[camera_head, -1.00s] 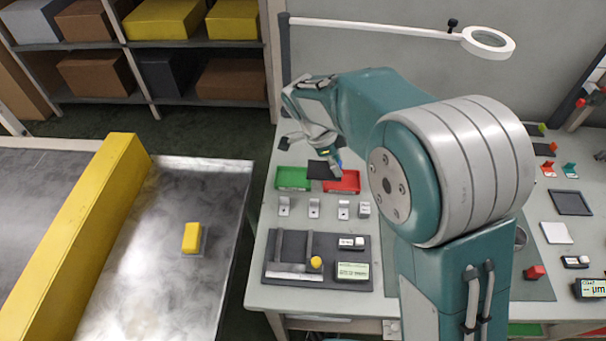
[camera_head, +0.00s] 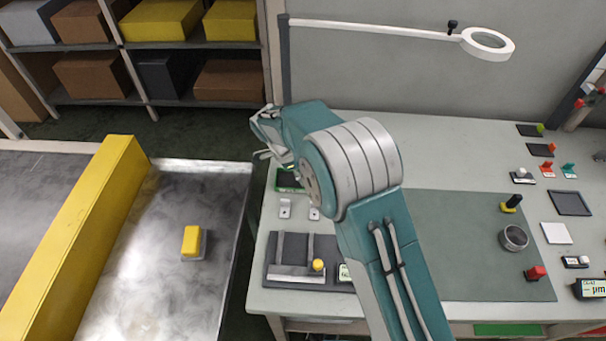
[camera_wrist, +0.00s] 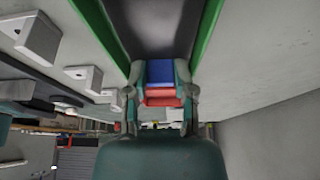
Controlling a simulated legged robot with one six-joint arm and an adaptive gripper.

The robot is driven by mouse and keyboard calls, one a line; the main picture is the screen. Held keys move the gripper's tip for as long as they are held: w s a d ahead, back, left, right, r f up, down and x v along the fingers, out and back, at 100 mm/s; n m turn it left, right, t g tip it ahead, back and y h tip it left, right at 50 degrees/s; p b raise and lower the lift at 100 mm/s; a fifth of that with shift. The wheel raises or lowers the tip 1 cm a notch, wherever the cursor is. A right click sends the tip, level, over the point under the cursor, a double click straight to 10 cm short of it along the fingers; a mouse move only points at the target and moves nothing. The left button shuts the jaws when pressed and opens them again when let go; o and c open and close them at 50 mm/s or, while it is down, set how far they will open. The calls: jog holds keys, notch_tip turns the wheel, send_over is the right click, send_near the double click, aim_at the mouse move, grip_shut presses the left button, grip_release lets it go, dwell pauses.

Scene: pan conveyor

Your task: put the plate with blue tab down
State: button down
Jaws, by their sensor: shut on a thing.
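My gripper (camera_wrist: 160,92) is shut on the blue tab (camera_wrist: 160,71) in the wrist view, one finger on each side. A red piece shows just below the blue one between the fingers; I cannot tell what it belongs to. The dark plate (camera_wrist: 152,28) extends away from the tab. Green strips (camera_wrist: 206,30) run along both sides of it. In the head view my gripper (camera_head: 264,153) is near the bench's left edge, by the partly hidden green tray (camera_head: 288,181). The plate is not clear there, and I cannot tell whether it touches the tray.
Small grey brackets (camera_head: 285,208) stand in front of the green tray. A dark fixture board (camera_head: 290,284) with a yellow knob lies nearer. The conveyor (camera_head: 150,270) with a yellow-topped piece (camera_head: 191,240) is at left. A magnifier (camera_head: 488,43) hangs behind. My arm hides the bench middle.

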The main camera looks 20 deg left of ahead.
aim_at(287, 179)
jog(key=c, duration=0.7)
grip_release()
jog(key=shift+d, duration=0.1)
jog(key=shift+r, duration=0.1)
jog(key=v, duration=1.2)
